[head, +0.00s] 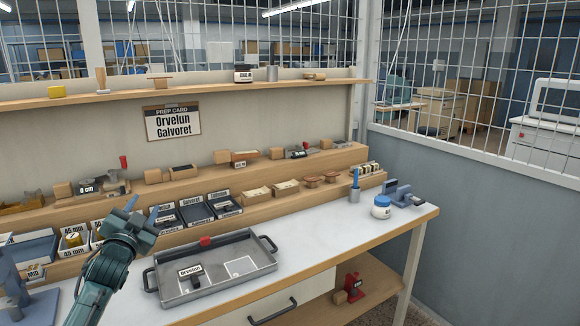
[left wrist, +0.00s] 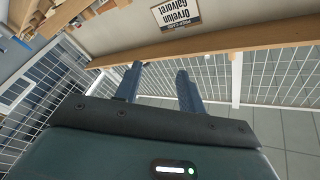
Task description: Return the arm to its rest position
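My left arm comes in from the lower left in the head view, and its gripper (head: 141,209) is raised above the bench in front of the small bins. The two blue-grey fingers stand apart with nothing between them. They also show apart and empty in the left wrist view (left wrist: 158,80). The grey tray (head: 215,283) lies on the bench to the right of this arm, apart from the gripper. In it are a dark piece labelled "Orvelun" (head: 191,274) and a white-outlined square. A red piece (head: 206,242) is at its back wall. My right gripper is not in view.
Labelled bins (head: 195,212) and wooden steps with blocks line the back. A prep card (head: 172,123) reads "Orvelun Galvoret". The white bench top (head: 325,231) right of the tray is clear.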

